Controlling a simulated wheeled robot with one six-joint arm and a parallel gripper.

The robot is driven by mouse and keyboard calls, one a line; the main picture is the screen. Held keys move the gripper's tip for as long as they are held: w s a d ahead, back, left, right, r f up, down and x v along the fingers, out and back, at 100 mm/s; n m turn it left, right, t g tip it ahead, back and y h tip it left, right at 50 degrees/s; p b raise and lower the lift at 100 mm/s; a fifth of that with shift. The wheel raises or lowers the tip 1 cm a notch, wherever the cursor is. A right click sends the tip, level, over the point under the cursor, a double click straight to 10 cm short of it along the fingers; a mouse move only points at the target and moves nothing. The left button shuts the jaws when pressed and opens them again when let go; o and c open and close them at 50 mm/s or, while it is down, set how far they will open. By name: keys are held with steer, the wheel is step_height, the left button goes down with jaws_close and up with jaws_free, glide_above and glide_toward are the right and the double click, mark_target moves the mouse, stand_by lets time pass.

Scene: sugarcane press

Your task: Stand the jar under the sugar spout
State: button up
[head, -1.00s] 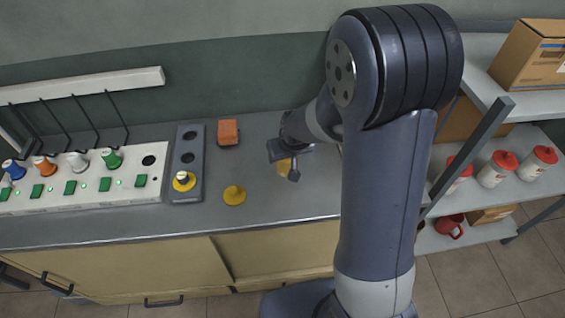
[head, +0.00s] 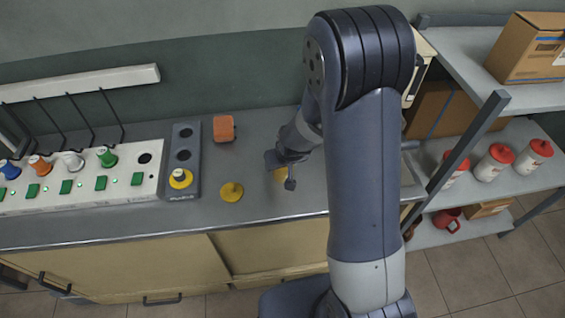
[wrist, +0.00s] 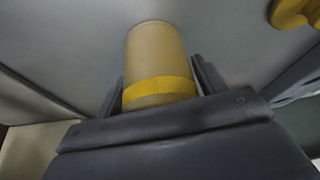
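The jar (wrist: 158,62), a pale tan cylinder with a yellow band, is between the two fingers of my gripper (wrist: 160,88) in the wrist view. The fingers flank it on both sides, with what look like narrow gaps; firm contact is not visible. In the head view my gripper (head: 281,172) is low over the counter, and only a little yellow of the jar (head: 280,175) shows there. I cannot make out the sugar spout. A cream machine (head: 420,66) stands mostly hidden behind my arm.
A yellow lid-like disc (head: 231,191) lies left of my gripper. An orange block (head: 224,128) is behind it. Shelves at right hold red-lidded jars (head: 494,163) and a cardboard box (head: 530,52).

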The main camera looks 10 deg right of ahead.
steer(key=o, duration=0.3)
